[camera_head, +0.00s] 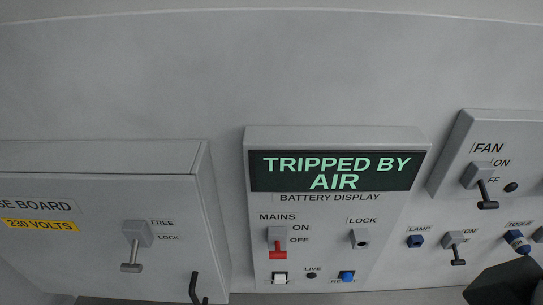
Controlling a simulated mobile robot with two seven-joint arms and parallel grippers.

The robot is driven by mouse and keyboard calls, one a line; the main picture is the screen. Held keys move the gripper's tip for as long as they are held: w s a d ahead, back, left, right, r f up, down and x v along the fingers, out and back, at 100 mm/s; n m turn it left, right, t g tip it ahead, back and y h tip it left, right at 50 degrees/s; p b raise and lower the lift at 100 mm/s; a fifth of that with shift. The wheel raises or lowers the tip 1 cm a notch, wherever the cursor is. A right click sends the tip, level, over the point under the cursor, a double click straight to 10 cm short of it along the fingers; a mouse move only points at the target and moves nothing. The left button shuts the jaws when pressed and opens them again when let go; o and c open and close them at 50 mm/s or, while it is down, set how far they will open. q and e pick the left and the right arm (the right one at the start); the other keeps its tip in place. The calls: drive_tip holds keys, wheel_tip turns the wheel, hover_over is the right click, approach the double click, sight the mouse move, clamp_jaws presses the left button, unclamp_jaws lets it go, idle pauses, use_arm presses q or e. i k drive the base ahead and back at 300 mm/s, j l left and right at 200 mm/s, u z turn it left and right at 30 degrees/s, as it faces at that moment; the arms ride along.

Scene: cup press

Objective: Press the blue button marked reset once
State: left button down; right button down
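The blue button (347,275) is at the lower right of the middle panel (340,215), near the bottom edge of the head view. The label under it is partly hidden and seems to read "RESET". A dark angular shape at the lower right corner looks like my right gripper (508,284). It is to the right of the blue button and apart from it in the picture. Its fingertips are not clear, so I cannot tell whether it is open. My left gripper is not in view.
The middle panel's display (335,171) reads "TRIPPED BY AIR". Below are a red mains switch (278,248), a lock (359,238) and a white button (280,278). A fuse board box (100,255) stands left; a fan panel (490,150) with protruding switches stands right.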

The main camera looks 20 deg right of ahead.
sight(346, 277)
drive_tip(key=l+z, duration=0.1)
drive_tip(key=z, duration=0.7)
drive_tip(key=l+z, duration=0.1)
drive_tip(key=z, duration=0.25)
drive_tip(key=k+j+z, duration=0.1)
drive_tip(key=k+l+u, duration=0.1)
drive_tip(key=k, duration=0.15)
